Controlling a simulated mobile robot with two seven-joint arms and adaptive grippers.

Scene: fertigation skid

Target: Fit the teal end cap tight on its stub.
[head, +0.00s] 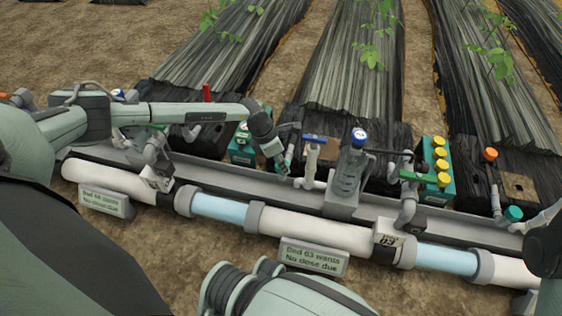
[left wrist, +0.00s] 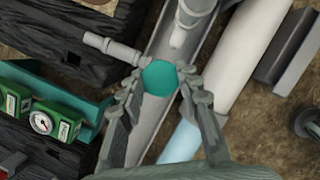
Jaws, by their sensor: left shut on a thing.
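The teal end cap (left wrist: 160,77) sits between the two fingertips of my left gripper (left wrist: 162,84), which is shut on it. In the head view the left gripper (head: 284,165) points down over the grey channel, and a sliver of teal cap (head: 289,155) shows beside its fingers. In the left wrist view a thin grey pipe stub (left wrist: 112,47) ends close beside the cap's upper left. I cannot tell whether the cap touches or sits on a stub. My right gripper's fingers are not in view.
A white and light-blue main pipe (head: 315,232) runs along the front. A blue-topped valve (head: 312,150) and a grey filter body (head: 350,172) stand just right of the gripper. A green box (head: 242,152) stands behind it. Another teal cap (head: 513,213) is far right.

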